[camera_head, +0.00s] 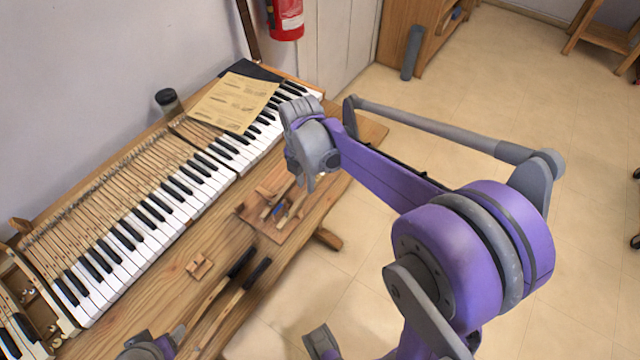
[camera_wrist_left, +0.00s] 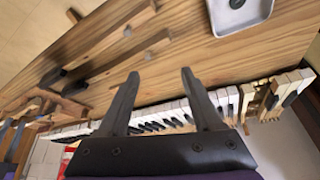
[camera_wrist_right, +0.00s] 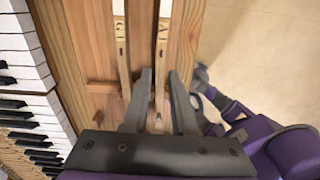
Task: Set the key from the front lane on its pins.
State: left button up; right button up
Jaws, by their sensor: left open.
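My right gripper (camera_head: 310,184) points down over a brown wooden tray (camera_head: 247,214) on the bench. In the right wrist view its fingers (camera_wrist_right: 159,76) stand on either side of a pale wooden stick (camera_wrist_right: 163,42) with dark marks; I cannot tell whether they touch it. A similar stick (camera_wrist_right: 121,45) lies parallel to its left. My left gripper (camera_wrist_left: 160,74) is open and empty above the bench. Two long wooden pieces with black ends (camera_head: 240,263) (camera_head: 258,272) lie side by side on the bench. The keyboard (camera_head: 150,220) has an open gap (camera_head: 42,300) at lower left; its pins are too small to make out.
A small wooden block (camera_head: 199,266) lies on the bench between keyboard and black-ended pieces. A paper sheet (camera_head: 235,103) covers part of the keyboard's far end, near a dark jar (camera_head: 168,101). A grey dish (camera_wrist_left: 238,14) shows in the left wrist view. The bench's front edge drops to floor.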

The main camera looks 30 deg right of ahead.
jog(key=shift+f, duration=0.35)
jog(key=shift+f+b, duration=0.65)
jog(key=shift+f, duration=0.25)
dwell(0.3)
grip_shut()
jog(key=shift+w, duration=0.1)
dwell(1.4)
